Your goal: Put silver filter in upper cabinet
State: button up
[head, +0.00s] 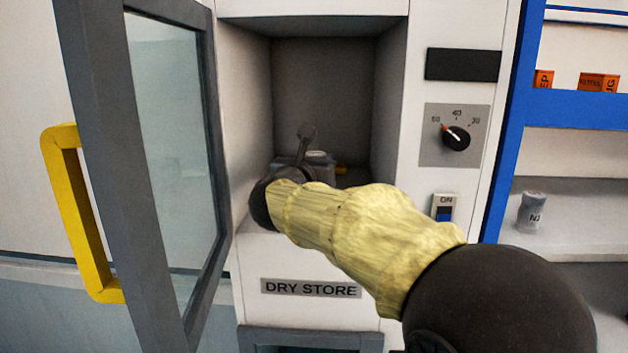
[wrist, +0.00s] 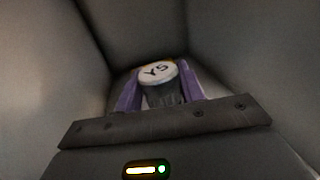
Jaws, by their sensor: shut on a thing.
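The silver filter (wrist: 162,88) is a dark grey cylinder with a pale, marked top. In the wrist view it stands between the two purple fingers of my gripper (wrist: 159,86), which is shut on it. The upper cabinet (head: 325,75) is the open compartment above the "DRY STORE" label. Its glazed door (head: 172,150) is swung open to the left. My arm reaches in through the opening, and my gripper is inside the compartment, near its floor. In the head view my arm mostly hides the gripper and the filter.
A yellow door handle (head: 62,215) sticks out at the left. A blue-framed shelf at the right holds orange boxes (head: 598,82) and a grey canister (head: 531,212). The compartment's upper part is clear.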

jog(key=shift+f+p, duration=0.6)
jog(key=shift+f, duration=1.5)
jog(key=o, duration=1)
jog(key=b+v, duration=0.6)
jog(key=v, duration=0.6)
jog(key=shift+r, duration=0.1)
